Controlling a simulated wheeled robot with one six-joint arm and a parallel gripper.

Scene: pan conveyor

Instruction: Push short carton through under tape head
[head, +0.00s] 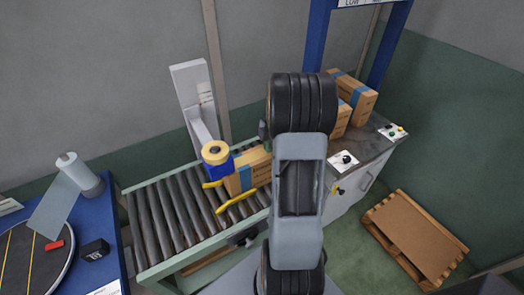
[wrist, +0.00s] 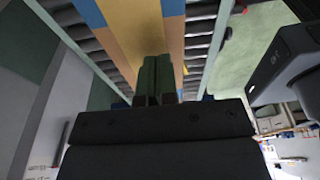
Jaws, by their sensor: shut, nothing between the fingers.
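The short carton (head: 248,171), brown with a blue band, sits on the roller conveyor (head: 158,222) between yellow guide rails (head: 235,201). Its left end is beside the tape head (head: 216,158), a blue block with a yellow roll on a white post; I cannot tell how far under it reaches. My arm hides the carton's right end. In the wrist view, my gripper (wrist: 156,80) has its green fingers together and empty, pointing at a brown and blue carton surface (wrist: 130,30). I cannot tell whether they touch it.
Other blue-banded cartons (head: 358,96) stand on a dark worktop (head: 368,143) at right, by a blue frame (head: 316,40). A wooden pallet (head: 413,240) lies on the floor. A blue table (head: 97,215) stands at left. The conveyor's left rollers are clear.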

